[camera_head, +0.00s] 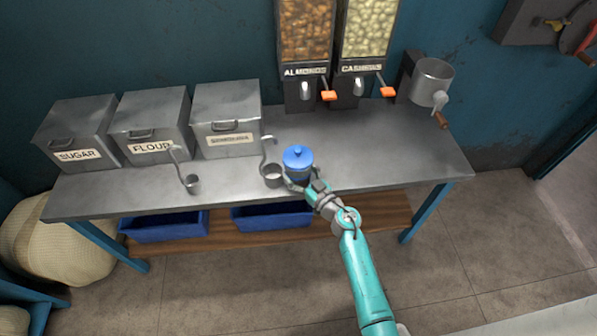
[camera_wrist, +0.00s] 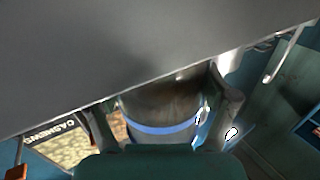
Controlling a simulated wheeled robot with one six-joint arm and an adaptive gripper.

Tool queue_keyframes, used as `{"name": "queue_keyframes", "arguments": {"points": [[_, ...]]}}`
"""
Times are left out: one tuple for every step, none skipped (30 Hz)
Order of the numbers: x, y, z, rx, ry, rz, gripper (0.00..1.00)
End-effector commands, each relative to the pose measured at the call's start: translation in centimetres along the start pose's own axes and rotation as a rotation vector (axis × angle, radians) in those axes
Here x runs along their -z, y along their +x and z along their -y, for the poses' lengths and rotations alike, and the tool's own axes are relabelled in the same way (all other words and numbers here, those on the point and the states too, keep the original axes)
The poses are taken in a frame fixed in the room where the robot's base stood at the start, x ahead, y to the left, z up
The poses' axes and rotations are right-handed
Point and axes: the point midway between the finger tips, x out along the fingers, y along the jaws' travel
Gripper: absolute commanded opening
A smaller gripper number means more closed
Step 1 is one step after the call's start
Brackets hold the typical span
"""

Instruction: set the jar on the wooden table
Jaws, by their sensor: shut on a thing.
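The jar (camera_head: 298,161) has a blue lid with a knob and stands upright at the front edge of the metal counter. My gripper (camera_head: 302,183) reaches it from the front and is shut around its body. In the wrist view the jar (camera_wrist: 160,113) sits between the two fingers, with a blue band around it. The grey counter surface fills the top of that view, and I cannot tell whether the jar touches it. A brown wooden shelf (camera_head: 275,240) lies under the counter; no separate wooden table shows.
Two metal scoops stand left of the jar, one (camera_head: 272,176) very close. Metal bins (camera_head: 226,120) line the back left. Nut dispensers (camera_head: 365,40) and a grinder (camera_head: 431,82) are at the back. Blue trays (camera_head: 270,216) sit below. The counter's right part is clear.

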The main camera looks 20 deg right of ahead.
Motion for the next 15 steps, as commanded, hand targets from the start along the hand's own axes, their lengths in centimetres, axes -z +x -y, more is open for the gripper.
{"name": "queue_keyframes", "arguments": {"points": [[0.09,0.03,-0.01,0.000,0.000,-0.001,0.37],[0.07,0.03,-0.01,0.000,0.000,-0.001,0.37],[-0.01,0.03,-0.01,0.000,0.000,-0.001,0.37],[-0.09,0.03,-0.01,0.000,-0.001,-0.001,0.37],[-0.17,0.03,-0.01,0.000,-0.001,-0.001,0.37],[-0.25,0.01,0.00,0.000,-0.002,0.000,0.90],[-0.24,0.01,0.00,0.000,-0.002,0.000,0.97],[-0.24,0.00,0.01,0.000,-0.002,0.000,1.00],[-0.24,0.00,0.01,0.000,-0.001,0.000,1.00],[-0.24,0.00,0.00,0.000,-0.001,0.000,1.00],[-0.24,0.00,0.00,0.000,-0.001,0.000,1.00],[-0.24,0.00,0.00,0.000,-0.001,0.000,1.00],[-0.24,0.00,0.01,0.000,-0.001,0.000,1.00],[-0.24,0.00,0.00,0.000,-0.001,0.000,1.00],[-0.24,0.00,0.00,0.000,-0.001,0.000,1.00]]}}
